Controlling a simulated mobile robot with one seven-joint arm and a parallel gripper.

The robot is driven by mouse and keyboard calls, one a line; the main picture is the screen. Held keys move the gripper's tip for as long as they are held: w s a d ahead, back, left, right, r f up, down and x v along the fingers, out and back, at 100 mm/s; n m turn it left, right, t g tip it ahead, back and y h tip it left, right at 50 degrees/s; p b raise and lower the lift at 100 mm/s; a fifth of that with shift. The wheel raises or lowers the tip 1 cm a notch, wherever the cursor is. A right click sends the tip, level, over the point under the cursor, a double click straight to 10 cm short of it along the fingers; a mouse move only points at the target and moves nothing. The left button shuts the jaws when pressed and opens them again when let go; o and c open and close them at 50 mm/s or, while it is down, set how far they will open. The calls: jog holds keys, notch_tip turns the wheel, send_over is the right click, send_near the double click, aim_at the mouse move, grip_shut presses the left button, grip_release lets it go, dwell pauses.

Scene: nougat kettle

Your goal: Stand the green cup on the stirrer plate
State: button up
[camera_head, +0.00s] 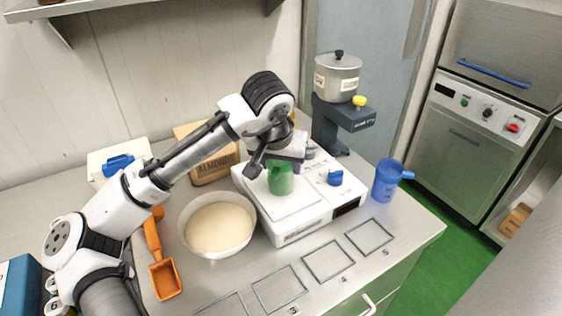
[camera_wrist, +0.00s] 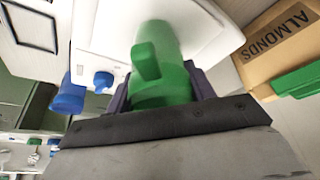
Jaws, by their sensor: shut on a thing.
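The green cup (camera_head: 281,180) is over the pale top plate of the white stirrer (camera_head: 293,207), towards its back. My gripper (camera_head: 283,163) is above the cup and shut on it. In the wrist view the green cup (camera_wrist: 160,65) sits between the two dark fingers of my gripper (camera_wrist: 160,95), its handle facing the camera. The stirrer's white body (camera_wrist: 105,30) shows behind it. The cup looks roughly upright. I cannot tell whether its base touches the plate or hangs slightly above. My gripper and wrist hide the cup's upper part in the head view.
A bowl of pale dough (camera_head: 218,225) stands close left of the stirrer, with an orange scoop (camera_head: 165,278) beyond. A blue jug (camera_head: 386,181) stands to the right. An almonds box (camera_head: 215,168) and a dark stand with a pot (camera_head: 337,77) are behind. Outlined squares lie in front.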

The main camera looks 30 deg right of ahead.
jog(key=o, duration=1.1)
jog(key=b+v, duration=0.2)
jog(key=v, duration=1)
jog(key=shift+r, duration=0.15)
